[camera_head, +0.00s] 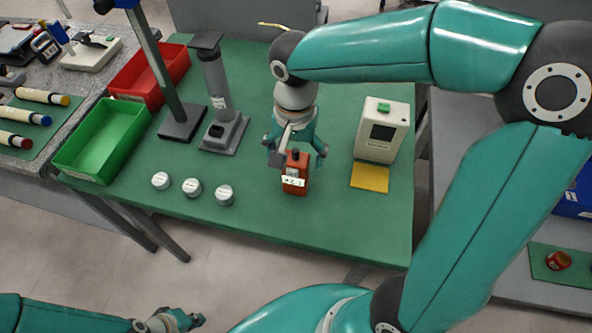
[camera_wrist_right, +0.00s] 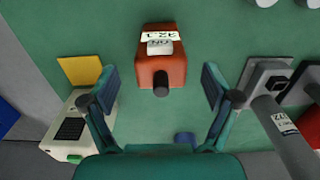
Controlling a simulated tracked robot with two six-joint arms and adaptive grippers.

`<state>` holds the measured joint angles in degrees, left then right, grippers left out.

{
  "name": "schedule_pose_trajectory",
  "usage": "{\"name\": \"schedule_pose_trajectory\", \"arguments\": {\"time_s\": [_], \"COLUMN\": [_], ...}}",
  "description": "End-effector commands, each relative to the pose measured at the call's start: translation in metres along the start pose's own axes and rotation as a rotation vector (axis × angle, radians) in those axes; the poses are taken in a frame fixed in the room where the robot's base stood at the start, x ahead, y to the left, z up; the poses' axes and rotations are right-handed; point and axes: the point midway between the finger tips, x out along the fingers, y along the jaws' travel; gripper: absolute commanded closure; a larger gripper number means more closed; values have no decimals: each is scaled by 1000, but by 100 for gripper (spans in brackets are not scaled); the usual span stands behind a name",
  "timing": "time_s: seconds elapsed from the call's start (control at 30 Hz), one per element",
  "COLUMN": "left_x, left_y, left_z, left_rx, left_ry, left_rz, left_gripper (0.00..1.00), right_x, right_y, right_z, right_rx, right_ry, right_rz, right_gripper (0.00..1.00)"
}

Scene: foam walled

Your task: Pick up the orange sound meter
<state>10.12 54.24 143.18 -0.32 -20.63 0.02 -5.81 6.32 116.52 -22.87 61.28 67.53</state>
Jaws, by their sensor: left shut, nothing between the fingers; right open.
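The orange sound meter (camera_head: 295,172) stands on the green table mat with a white label and a dark knob-like tip. My right gripper (camera_head: 295,155) is right behind and above it, fingers spread. In the right wrist view the sound meter (camera_wrist_right: 163,62) lies ahead, between the lines of the two open fingers (camera_wrist_right: 160,88), with green mat showing on both sides of it. I cannot tell how far the fingertips are above the mat. My left gripper (camera_head: 190,320) is shut and empty, low at the bottom left, away from the table.
A beige box device (camera_head: 382,130) with a yellow pad (camera_head: 370,177) stands to the right. A grey cylinder on a stand (camera_head: 217,90) is to the left. Several small white-lidded jars (camera_head: 192,187) are front left. Green (camera_head: 65,158) and red bins are at far left.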

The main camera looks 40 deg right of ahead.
Motion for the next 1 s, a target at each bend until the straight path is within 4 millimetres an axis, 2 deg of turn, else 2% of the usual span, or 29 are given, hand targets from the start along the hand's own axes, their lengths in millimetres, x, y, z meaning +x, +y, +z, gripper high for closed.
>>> {"name": "schedule_pose_trajectory", "arguments": {"time_s": [0.1,0.2,0.47,0.57,0.9,1.0], "left_x": [-3,-4,-3,-3,-3,-3], "left_y": [1,1,1,1,1,1], "left_z": [0,0,0,0,0,0], "left_rx": [0,0,0,0,0,0], "left_ry": [0,0,0,0,0,0], "left_rz": [0,0,0,0,0,0], "left_gripper": [100,100,100,100,100,100], "right_x": [18,28,31,31,31,30], "right_y": [0,0,-1,-1,-1,-1], "right_z": [0,0,-1,-1,-1,-1], "right_rx": [0,1,1,1,1,1], "right_ry": [-3,-2,0,0,0,1], "right_rz": [5,3,1,0,0,-1], "right_gripper": [12,12,12,26,82,85]}}
